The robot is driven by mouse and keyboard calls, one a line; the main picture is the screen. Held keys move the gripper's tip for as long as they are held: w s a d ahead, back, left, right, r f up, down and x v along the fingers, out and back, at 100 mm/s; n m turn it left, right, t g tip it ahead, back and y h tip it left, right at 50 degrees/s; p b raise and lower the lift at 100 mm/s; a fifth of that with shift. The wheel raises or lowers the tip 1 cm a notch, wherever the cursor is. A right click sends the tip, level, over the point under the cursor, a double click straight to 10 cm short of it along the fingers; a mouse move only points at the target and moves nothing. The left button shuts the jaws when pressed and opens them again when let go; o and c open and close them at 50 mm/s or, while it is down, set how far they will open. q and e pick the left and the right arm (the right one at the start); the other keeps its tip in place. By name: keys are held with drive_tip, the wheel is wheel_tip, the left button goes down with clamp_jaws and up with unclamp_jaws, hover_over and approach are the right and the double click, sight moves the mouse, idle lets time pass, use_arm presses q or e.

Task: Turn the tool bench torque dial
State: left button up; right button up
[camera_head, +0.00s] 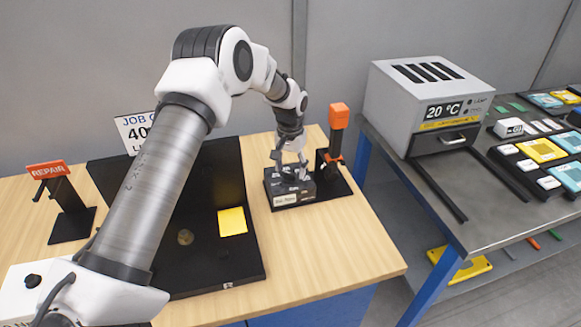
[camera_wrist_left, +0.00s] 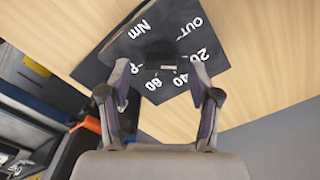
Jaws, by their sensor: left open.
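The torque dial unit (camera_head: 282,199) is a dark box on the right part of the wooden bench, with a small label on its front. The round black dial knob (camera_wrist_left: 160,54) sits in the middle of that face. My left gripper (camera_head: 291,172) is over the unit, pointing down. In the left wrist view the left gripper (camera_wrist_left: 160,75) is open, with one finger on each side of the knob. Contact with the knob cannot be told. My right gripper is out of view.
An orange-topped tool (camera_head: 338,128) stands on a black base just right of the unit. A black mat (camera_head: 190,265) with a yellow note (camera_head: 232,221) lies to the left. A REPAIR stand (camera_head: 70,215) is farther left. A grey oven-like box (camera_head: 425,105) stands on the right table.

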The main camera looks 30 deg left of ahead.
use_arm(q)
drive_tip(key=shift+w+a+f, duration=0.1)
drive_tip(key=shift+w+f, duration=0.05)
drive_tip(key=shift+f, duration=0.4)
drive_tip(key=shift+w+a+f, duration=0.1)
drive_tip(key=shift+f, duration=0.4)
drive_tip(key=shift+s+d+r, duration=0.1)
drive_tip(key=shift+s+r, duration=0.1)
drive_tip(key=c, duration=1.1)
drive_tip(key=shift+c, duration=0.2)
drive_tip(key=shift+n, duration=0.3)
drive_tip(key=n+p, duration=0.1)
drive_tip(key=n, duration=0.3)
drive_tip(key=shift+p, duration=0.35)
drive_tip(key=n+p, duration=0.1)
drive_tip(key=n, duration=0.4)
drive_tip(key=shift+s, duration=0.1)
